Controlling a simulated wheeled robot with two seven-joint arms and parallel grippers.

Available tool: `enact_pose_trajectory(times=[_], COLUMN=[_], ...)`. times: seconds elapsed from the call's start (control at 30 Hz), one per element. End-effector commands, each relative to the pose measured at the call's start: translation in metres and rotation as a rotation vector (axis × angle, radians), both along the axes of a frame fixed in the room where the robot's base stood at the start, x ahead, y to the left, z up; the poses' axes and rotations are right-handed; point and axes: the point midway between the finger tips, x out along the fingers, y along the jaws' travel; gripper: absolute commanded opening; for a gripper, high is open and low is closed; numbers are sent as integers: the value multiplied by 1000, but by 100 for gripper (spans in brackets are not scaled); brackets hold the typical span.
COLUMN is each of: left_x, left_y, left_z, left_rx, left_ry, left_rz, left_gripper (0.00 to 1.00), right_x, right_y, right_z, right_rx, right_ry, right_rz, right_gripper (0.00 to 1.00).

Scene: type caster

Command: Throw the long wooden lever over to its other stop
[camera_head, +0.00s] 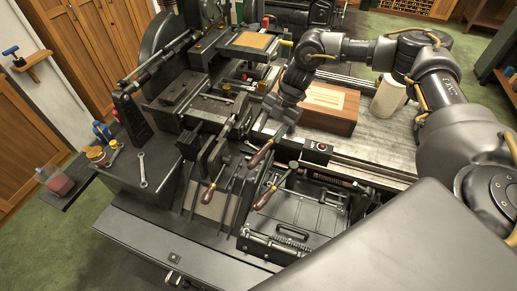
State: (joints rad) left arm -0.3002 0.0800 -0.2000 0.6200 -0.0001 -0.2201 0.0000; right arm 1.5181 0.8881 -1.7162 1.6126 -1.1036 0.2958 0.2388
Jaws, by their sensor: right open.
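Several levers with brown wooden handles stand at the front of the dark casting machine. One wooden handle (261,153) slants just below my right gripper (272,128). A second wooden handle (208,194) hangs lower to the left, and a third wooden handle (265,198) lies lower to the right over the front tray. I cannot tell for sure which is the long lever. My right gripper points down, open, close above the first handle. I cannot tell whether it touches it, as its fingers are small and dark against the machine. My left gripper is out of view.
A wooden box (328,110) and a pale cylinder (388,98) stand on the bench to the right of my gripper. A wrench (142,170) and small jars (98,155) lie on the left ledge. Dark machine parts crowd around the levers.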

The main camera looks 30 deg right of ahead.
Motion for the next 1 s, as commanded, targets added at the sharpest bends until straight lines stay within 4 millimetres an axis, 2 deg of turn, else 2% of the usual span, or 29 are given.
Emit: enact_pose_trajectory(times=[0.2,0.5,0.7,0.93,1.0], left_x=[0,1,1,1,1], left_y=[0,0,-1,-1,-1], left_z=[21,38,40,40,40], left_rx=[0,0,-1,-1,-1], left_ry=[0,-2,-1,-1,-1], left_rz=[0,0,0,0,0], left_gripper=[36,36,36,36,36], right_x=[-3,-2,-2,-1,-1], right_y=[16,37,42,42,42], right_z=[-32,-75,-87,-88,-88], right_rx=[-2,-1,-1,0,0], right_ry=[6,2,1,0,0], right_rz=[-1,1,2,2,2], right_gripper=[50,50,50,50,43])
